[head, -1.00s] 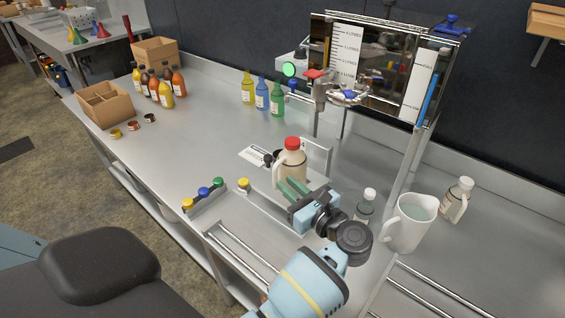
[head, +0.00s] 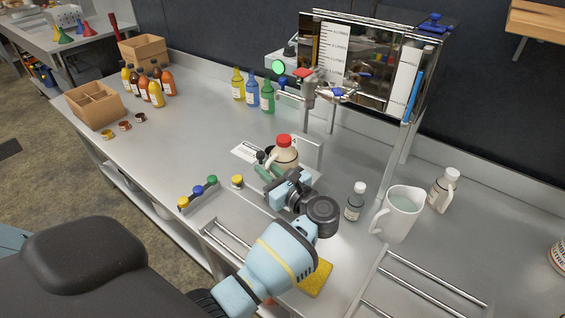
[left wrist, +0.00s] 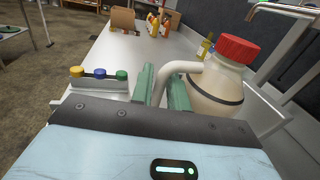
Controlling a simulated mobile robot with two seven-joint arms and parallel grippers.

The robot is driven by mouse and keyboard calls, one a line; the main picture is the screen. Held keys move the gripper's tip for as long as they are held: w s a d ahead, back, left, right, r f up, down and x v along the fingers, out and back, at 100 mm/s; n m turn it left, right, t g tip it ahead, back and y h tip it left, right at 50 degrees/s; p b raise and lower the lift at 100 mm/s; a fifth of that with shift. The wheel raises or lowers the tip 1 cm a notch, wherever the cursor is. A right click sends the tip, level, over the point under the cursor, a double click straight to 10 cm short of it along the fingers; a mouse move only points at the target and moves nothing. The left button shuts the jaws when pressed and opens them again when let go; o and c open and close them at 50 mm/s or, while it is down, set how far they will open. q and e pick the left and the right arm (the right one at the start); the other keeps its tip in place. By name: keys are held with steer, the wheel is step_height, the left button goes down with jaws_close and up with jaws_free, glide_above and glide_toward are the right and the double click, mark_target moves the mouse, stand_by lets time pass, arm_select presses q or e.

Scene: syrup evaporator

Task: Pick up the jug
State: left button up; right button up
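The jug (head: 287,156) is cream with a red cap and a side handle. It stands upright on the bench, beside a low metal upright. In the left wrist view the jug (left wrist: 222,88) is at the right, its handle toward my fingers. My left gripper (head: 266,174) is low at the jug's near side. In the left wrist view the green fingers of my left gripper (left wrist: 161,92) lie on either side of the handle. The gap looks narrow, and I cannot tell whether they press on it. My right gripper is not in view.
A white pitcher (head: 399,214), a small white-capped bottle (head: 355,202) and another handled bottle (head: 443,189) stand to the right. The evaporator (head: 368,65) is behind. A yellow sponge (head: 316,279) lies near the front. Colored knobs (head: 198,191) are at the left.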

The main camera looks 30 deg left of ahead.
arm_select(q)
steer(key=shift+x, duration=0.95)
jaws_close()
steer(key=shift+w+r, duration=0.1)
steer(key=shift+r, duration=0.1)
